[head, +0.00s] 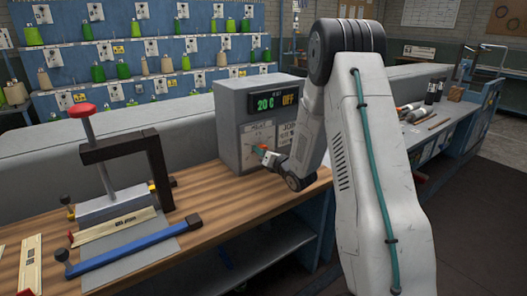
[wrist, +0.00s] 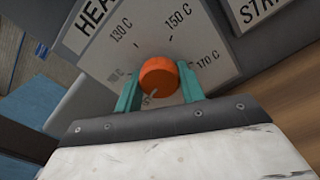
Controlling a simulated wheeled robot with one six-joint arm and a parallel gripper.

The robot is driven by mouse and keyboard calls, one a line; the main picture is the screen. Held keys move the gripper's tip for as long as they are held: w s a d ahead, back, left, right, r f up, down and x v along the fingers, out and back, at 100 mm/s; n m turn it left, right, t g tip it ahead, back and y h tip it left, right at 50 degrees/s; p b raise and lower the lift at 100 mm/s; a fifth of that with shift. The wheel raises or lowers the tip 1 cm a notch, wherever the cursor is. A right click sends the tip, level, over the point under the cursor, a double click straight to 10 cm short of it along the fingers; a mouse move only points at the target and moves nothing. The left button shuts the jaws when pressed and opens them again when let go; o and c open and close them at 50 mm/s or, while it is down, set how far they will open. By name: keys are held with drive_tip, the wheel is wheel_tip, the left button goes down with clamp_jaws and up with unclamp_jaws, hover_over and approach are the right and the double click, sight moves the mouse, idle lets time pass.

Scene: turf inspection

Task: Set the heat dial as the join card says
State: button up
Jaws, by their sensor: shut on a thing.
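The heat dial is an orange round knob (wrist: 158,76) on a white plate with marks for 130 C, 150 C and 170 C; a lower left mark is partly cut off by a finger. A small pale line on the knob points down and slightly left, away from the numbers. My gripper (head: 267,156) has its teal fingers on either side of the knob, shut on it. In the head view the grey control box (head: 230,125) shows 20 C and OFF on its display (head: 277,102).
A press with a red knob (head: 81,110) stands on the wooden bench (head: 215,205) at left, with a blue bar (head: 130,246) and pale strips in front. Racks of green and tan spools (head: 130,68) stand behind. Bare bench lies between press and box.

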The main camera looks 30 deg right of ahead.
drive_tip(key=m, duration=0.4)
drive_tip(key=shift+m, duration=0.4)
drive_tip(key=m, duration=0.3)
drive_tip(key=shift+a+r+m, duration=0.1)
drive_tip(key=shift+m, duration=0.2)
drive_tip(key=m, duration=0.4)
drive_tip(key=shift+r, duration=0.1)
drive_tip(key=m, duration=0.5)
drive_tip(key=shift+r, duration=0.1)
drive_tip(key=m, duration=0.4)
drive_tip(key=shift+r+m, duration=0.1)
drive_tip(key=shift+m, duration=0.2)
drive_tip(key=m, duration=0.3)
drive_tip(key=shift+m, duration=0.3)
drive_tip(key=m, duration=0.3)
drive_tip(key=shift+r, duration=0.1)
drive_tip(key=shift+w+d+m, duration=0.1)
drive_tip(key=shift+d+m, duration=0.1)
drive_tip(key=shift+m, duration=1.7)
drive_tip(key=shift+r+m, duration=0.1)
drive_tip(key=shift+m, duration=0.2)
